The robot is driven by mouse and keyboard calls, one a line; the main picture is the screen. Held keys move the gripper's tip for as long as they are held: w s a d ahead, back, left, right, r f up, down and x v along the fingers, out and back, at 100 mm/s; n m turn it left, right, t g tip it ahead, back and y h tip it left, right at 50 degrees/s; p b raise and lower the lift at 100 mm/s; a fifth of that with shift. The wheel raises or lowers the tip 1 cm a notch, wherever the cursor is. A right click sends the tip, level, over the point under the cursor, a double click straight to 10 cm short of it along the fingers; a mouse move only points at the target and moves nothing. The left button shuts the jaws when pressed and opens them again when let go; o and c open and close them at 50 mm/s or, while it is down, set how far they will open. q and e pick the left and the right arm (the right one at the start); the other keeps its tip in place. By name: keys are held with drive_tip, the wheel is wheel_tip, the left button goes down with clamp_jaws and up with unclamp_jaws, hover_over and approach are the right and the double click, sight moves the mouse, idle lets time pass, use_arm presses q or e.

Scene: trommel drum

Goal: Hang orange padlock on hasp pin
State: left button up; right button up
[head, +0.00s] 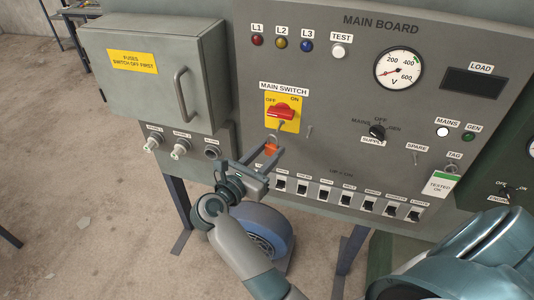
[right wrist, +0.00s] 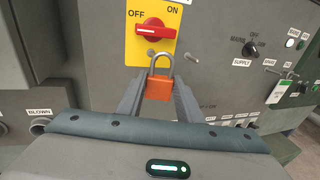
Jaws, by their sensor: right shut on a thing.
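The orange padlock (head: 271,149) is held upright in my right gripper (head: 266,153), just below the main switch. In the right wrist view the padlock (right wrist: 159,90) sits between the two grey fingers, with its silver shackle upward. The shackle's top overlaps the lower edge of the yellow switch plate (right wrist: 137,50); I cannot tell whether it touches anything. A small metal pin (head: 309,131) sticks out right of the plate and also shows in the right wrist view (right wrist: 189,57), apart from the shackle. The red switch handle (head: 281,111) points to OFF. My left gripper is not in view.
A grey fuse box (head: 150,75) with a handle (head: 181,95) projects at the left. A row of breakers (head: 345,197) lies below right of my gripper. Another pin (head: 415,157) sits under the SPARE label, near a hanging tag (head: 439,186).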

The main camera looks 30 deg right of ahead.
drive_tip(key=shift+w+a+p+x, duration=0.1)
drive_tip(key=shift+w+p+x, duration=0.1)
drive_tip(key=shift+x, duration=0.7)
drive_tip(key=shift+w+a+p+x, duration=0.1)
drive_tip(key=shift+w+x, duration=0.1)
drive_tip(key=shift+x, duration=0.65)
drive_tip(key=shift+w+a+p+x, duration=0.1)
drive_tip(key=shift+w+p+x, duration=0.1)
drive_tip(key=shift+x, duration=0.7)
drive_tip(key=shift+w+d+f+b, duration=0.35)
drive_tip(key=shift+d+f+b, duration=0.1)
drive_tip(key=shift+b, duration=0.65)
drive_tip(key=o, duration=1.2)
